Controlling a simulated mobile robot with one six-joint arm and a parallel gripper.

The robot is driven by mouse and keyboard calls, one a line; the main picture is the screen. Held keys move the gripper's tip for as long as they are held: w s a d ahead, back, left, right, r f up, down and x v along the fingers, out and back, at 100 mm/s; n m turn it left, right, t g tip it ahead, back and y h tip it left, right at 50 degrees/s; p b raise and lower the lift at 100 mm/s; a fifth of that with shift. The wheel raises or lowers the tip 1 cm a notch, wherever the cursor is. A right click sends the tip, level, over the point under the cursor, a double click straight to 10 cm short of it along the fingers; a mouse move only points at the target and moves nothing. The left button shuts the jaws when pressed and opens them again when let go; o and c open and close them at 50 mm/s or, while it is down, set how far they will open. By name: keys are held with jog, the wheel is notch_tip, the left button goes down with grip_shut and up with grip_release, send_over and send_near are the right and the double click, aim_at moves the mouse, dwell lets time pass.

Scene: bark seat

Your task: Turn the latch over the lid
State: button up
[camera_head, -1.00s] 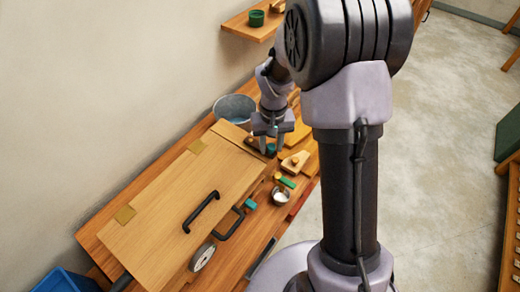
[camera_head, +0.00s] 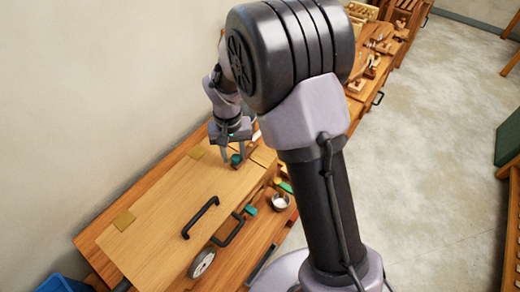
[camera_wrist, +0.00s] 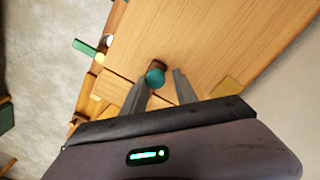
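The wooden lid (camera_head: 165,220) is closed flat, with a black handle (camera_head: 201,217) and brass-coloured hinges along its wall side. The latch is a small dark piece with a teal knob (camera_head: 236,160), now over the lid near its far right end. In the wrist view the teal knob (camera_wrist: 155,77) and dark latch piece (camera_wrist: 159,65) show against the lid's wood (camera_wrist: 215,45). My gripper (camera_head: 234,157) points down at the knob. Its fingers (camera_wrist: 163,74) are apart with the knob between them, close to the left finger; contact is unclear.
A grey wheel (camera_head: 202,263) is near the front edge. A blue bin (camera_head: 62,284) stands at lower left. My arm hides part of the bench.

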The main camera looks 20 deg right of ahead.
dwell(0.3)
notch_tip(320, 180, up, 9)
jog(key=p, duration=0.6)
jog(key=shift+r+p, duration=0.1)
jog(key=shift+p, duration=0.25)
jog(key=shift+w, duration=0.1)
jog(key=b, duration=0.3)
jog(key=shift+s+f, duration=0.2)
jog(key=shift+s, duration=0.15)
jog(key=s+d+f+m+t+y+b, duration=0.1)
jog(key=s+f+b, duration=0.3)
jog(key=s+b, duration=0.6)
jog(key=s+d+f+m+t+y+b, duration=0.1)
jog(key=s+f+t+b, duration=0.3)
jog(key=s+b, duration=0.7)
jog(key=b, duration=0.3)
jog(key=shift+f+t+b, duration=0.15)
jog(key=shift+t+b, duration=0.15)
jog(key=shift+b, duration=0.05)
